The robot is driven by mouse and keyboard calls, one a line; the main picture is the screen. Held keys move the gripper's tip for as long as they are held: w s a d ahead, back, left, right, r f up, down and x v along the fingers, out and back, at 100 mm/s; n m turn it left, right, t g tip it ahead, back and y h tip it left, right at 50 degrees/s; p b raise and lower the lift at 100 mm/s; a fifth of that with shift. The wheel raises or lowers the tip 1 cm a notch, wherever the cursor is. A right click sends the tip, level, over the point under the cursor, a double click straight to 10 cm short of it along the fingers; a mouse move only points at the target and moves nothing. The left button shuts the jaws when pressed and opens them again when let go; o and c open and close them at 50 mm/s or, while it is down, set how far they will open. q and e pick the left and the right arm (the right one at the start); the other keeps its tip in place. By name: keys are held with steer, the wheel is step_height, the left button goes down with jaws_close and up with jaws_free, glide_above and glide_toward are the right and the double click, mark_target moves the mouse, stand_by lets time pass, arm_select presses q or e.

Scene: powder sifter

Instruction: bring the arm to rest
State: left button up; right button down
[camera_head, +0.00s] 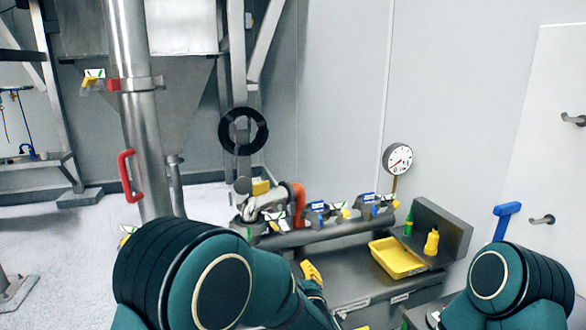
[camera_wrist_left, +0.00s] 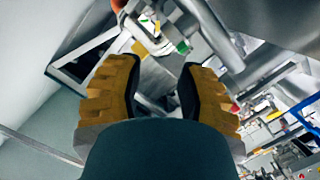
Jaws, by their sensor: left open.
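My left arm (camera_head: 215,275) comes in from the lower left, bent, with its forearm reaching to the right. My left gripper (camera_head: 312,271) shows as a small yellow finger beyond the forearm, in front of the steel bench (camera_head: 345,280). In the left wrist view the two yellow-and-black fingers of the left gripper (camera_wrist_left: 160,85) stand wide apart with nothing between them. Pipework and steel frame parts lie beyond them. My right arm (camera_head: 510,290) shows at the lower right; its gripper is out of view.
A yellow tray (camera_head: 398,258) sits on the bench beside a yellow bottle (camera_head: 432,242) and a green bottle (camera_head: 408,223). A pipe with several tagged valves (camera_head: 330,212) runs behind. A round gauge (camera_head: 397,159) stands above. A steel column (camera_head: 133,100) carries a red handle (camera_head: 128,176).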

arm_select(q)
steer(key=s+a+f+m+g+h+b, duration=0.1)
steer(key=s+a+f+m+g+b, duration=0.15)
steer(key=f, duration=0.55)
steer(key=s+a+f+m+g+h+b, duration=0.1)
steer(key=s+a+f+g+h, duration=0.15)
steer(key=f, duration=0.55)
steer(key=s+a+f+m+g+h+b, duration=0.1)
steer(key=s+a+f+m+g, duration=0.15)
steer(key=f, duration=0.65)
steer(key=s+a+f+m+g+h+b, duration=0.1)
steer(key=s+a+f+g, duration=0.1)
steer(key=s+f, duration=0.4)
steer(key=s+a+f+m+g+h+b, duration=0.1)
steer(key=s+f+g, duration=0.3)
steer(key=s, duration=0.8)
steer(key=shift+s+a+f+g+h+b, duration=0.25)
steer(key=shift+a+f+g+h+b, duration=0.15)
steer(key=shift+f+b, duration=0.45)
